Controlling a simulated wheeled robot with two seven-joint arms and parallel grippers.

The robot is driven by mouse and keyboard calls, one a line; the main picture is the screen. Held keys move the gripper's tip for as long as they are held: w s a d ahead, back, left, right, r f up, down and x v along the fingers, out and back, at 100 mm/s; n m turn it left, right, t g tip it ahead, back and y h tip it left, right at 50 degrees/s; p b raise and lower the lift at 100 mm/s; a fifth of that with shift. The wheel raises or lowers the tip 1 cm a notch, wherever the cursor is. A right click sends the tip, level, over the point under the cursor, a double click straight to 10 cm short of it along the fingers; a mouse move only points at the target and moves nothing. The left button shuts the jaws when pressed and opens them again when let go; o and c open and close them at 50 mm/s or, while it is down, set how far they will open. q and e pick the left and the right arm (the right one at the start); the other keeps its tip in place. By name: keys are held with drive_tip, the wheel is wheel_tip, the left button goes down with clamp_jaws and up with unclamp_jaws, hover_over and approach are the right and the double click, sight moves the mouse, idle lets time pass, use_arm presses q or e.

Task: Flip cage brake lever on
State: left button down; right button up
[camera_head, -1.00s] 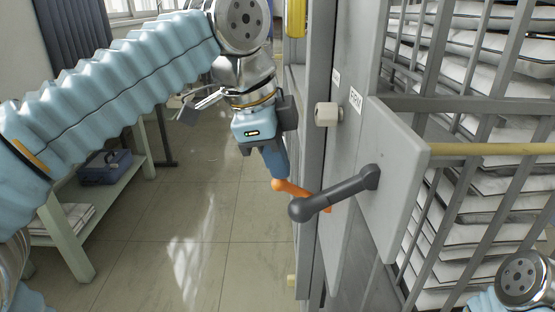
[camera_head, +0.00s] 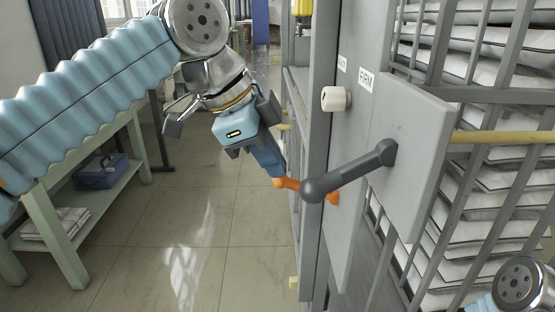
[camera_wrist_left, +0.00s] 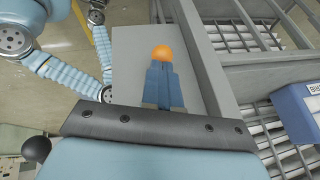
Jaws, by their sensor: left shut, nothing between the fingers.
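An orange lever (camera_head: 290,184) sticks out to the left from the cage side, partly hidden behind a dark grey lever (camera_head: 350,173) with a ball end. The frames do not show which one is the brake lever. My left gripper (camera_head: 277,175) is shut and empty, its blue fingers pointing down and right at the orange lever's outer end. In the left wrist view the orange round end (camera_wrist_left: 162,53) lies just beyond the closed fingertips (camera_wrist_left: 162,66); contact cannot be told. My right gripper is out of view; only part of that arm shows at lower right.
A grey panel (camera_head: 420,150) carries the dark lever, beside a "FIRM" label (camera_head: 366,79) and a white knob (camera_head: 335,99). Barred cage shelves with stacked white bedding (camera_head: 495,180) fill the right. A pale green table (camera_head: 50,215) stands left; the floor between is clear.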

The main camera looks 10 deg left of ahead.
use_arm(q)
wheel_tip(320, 180, down, 11)
drive_tip(key=a+t+h+b, duration=0.1)
drive_tip(key=h+b, duration=0.4)
drive_tip(key=b, duration=1.1)
drive_tip(key=shift+s+a+f+n+t+b, duration=0.15)
drive_tip(key=shift+s+a+n+t+b, duration=0.2)
drive_tip(key=shift+a, duration=0.25)
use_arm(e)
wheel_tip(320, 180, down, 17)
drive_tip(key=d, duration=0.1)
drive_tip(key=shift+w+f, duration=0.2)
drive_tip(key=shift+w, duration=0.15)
use_arm(q)
drive_tip(key=shift+f, duration=0.1)
